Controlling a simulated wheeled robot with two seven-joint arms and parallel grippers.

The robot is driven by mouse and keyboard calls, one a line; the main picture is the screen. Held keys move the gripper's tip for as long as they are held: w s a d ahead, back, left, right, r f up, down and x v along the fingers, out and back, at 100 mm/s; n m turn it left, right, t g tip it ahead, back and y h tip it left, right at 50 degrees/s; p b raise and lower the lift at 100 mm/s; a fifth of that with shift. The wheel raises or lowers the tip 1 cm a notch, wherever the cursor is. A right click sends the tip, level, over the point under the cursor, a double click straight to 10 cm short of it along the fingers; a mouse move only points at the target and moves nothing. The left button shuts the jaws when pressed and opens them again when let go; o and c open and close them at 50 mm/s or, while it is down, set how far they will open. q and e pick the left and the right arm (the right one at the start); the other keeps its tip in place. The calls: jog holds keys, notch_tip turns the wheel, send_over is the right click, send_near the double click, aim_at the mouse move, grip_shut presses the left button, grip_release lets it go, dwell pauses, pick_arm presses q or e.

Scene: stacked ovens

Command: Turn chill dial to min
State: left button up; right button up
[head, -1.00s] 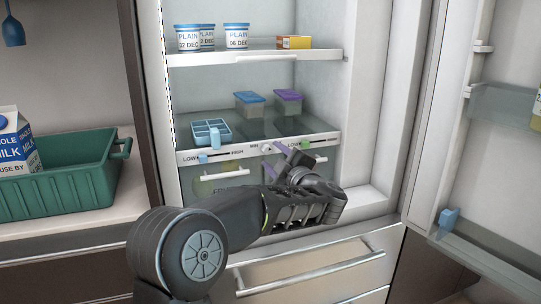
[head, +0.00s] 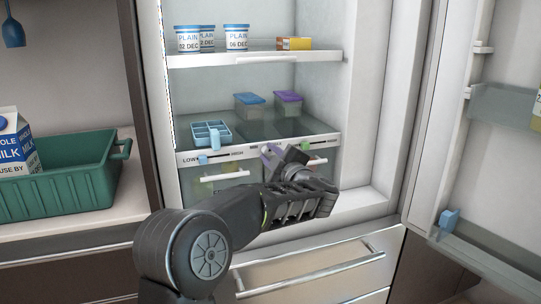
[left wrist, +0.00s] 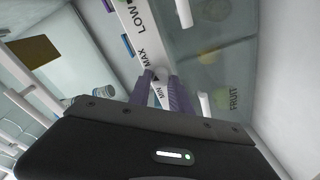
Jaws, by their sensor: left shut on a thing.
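The chill dial (left wrist: 161,74) is a small pale knob on the white control strip (head: 235,151) below the fridge's lower shelf. In the left wrist view, MIN and MAX are printed beside it. My left gripper (head: 269,154) reaches in from the front, and its purple fingers cover most of the dial in the head view. In the left wrist view, the fingers of the left gripper (left wrist: 160,82) lie on either side of the dial, shut on it. The dial's pointer cannot be made out. My right gripper is not in view.
A blue slider (head: 202,159) and a green slider (head: 304,146) sit on the strip either side of the dial. Drawer handles (head: 222,176) lie just below. An ice tray (head: 207,131) and lidded boxes (head: 250,104) stand above. The fridge door (head: 500,170) is open at right.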

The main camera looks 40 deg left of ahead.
pick_arm(q)
grip_shut()
jog(key=shift+f+n+b, duration=0.1)
jog(key=shift+n+b, duration=0.2)
jog(key=shift+n, duration=0.2)
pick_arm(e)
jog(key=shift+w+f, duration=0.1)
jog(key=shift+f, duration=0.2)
pick_arm(q)
jog(key=n+b, duration=0.2)
jog(key=n, duration=0.1)
jog(key=n+b, duration=0.3)
jog(key=n, duration=0.2)
jog(key=shift+f+h, duration=0.1)
jog(key=shift+h, duration=0.3)
jog(key=n+b, duration=0.3)
jog(key=n, duration=0.1)
jog(key=shift+n+h, duration=0.3)
jog(key=shift+n+t+b, duration=0.4)
jog(key=shift+n+b, duration=0.95)
jog(key=shift+n, duration=0.35)
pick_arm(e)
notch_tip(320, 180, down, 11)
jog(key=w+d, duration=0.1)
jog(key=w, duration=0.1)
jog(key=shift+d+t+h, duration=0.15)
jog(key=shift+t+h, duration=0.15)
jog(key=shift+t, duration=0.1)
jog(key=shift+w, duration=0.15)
